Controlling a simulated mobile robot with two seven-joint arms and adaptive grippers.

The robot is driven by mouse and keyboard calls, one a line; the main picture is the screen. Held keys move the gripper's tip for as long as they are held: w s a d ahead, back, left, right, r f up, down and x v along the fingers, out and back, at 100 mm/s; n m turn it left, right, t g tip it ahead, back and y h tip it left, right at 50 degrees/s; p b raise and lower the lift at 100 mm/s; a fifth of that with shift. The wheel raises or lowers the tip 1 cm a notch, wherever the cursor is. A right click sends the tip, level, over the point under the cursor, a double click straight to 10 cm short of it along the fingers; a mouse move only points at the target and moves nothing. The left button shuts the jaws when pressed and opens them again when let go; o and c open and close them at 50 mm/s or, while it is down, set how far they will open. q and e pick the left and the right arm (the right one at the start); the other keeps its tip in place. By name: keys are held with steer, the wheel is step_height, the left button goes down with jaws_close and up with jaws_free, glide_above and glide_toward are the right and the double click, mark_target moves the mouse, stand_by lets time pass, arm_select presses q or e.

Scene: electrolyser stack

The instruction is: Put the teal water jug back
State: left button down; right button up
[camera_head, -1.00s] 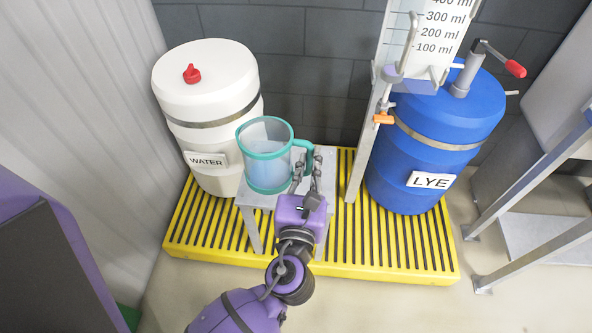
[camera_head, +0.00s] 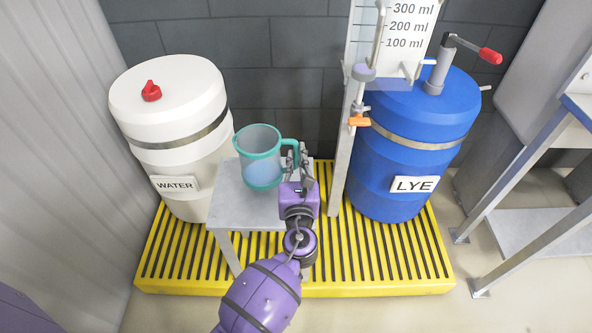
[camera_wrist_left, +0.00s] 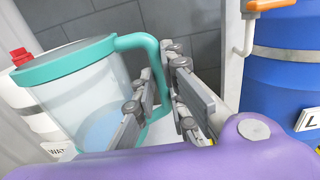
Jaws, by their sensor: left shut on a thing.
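The teal-rimmed clear water jug (camera_head: 259,160) holds some bluish water. In the head view it shows over the back part of the small grey stand (camera_head: 235,207). I cannot tell whether its base touches the stand top. My left gripper (camera_head: 298,157) is shut on the jug's teal handle, on the jug's right side. In the left wrist view the gripper fingers (camera_wrist_left: 160,105) close around the handle, and the jug (camera_wrist_left: 80,95) fills the left part. My right gripper is not in view.
A white WATER barrel (camera_head: 170,120) stands left of the stand, and a blue LYE barrel (camera_head: 410,150) with a red-handled crank stands right. A graduated measuring column (camera_head: 352,140) with an orange tap is close right of my gripper. All stand on a yellow slatted platform (camera_head: 375,255).

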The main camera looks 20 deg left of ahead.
mark_target(296, 168)
arm_select(q)
steer(key=shift+w+a+f, duration=0.15)
steer(key=shift+w+f, duration=0.3)
steer(key=shift+f, duration=0.05)
steer(key=shift+w+a+f+b, duration=0.15)
steer(key=shift+f+b, duration=0.25)
steer(key=shift+f, duration=0.5)
steer(key=shift+w+d+f+b, duration=0.1)
steer(key=shift+f+b, duration=0.3)
steer(key=shift+f, duration=0.5)
steer(key=shift+f, duration=0.2)
steer(key=c, duration=1.8)
jaws_free()
steer(key=shift+r, duration=0.25)
steer(key=v, duration=1.2)
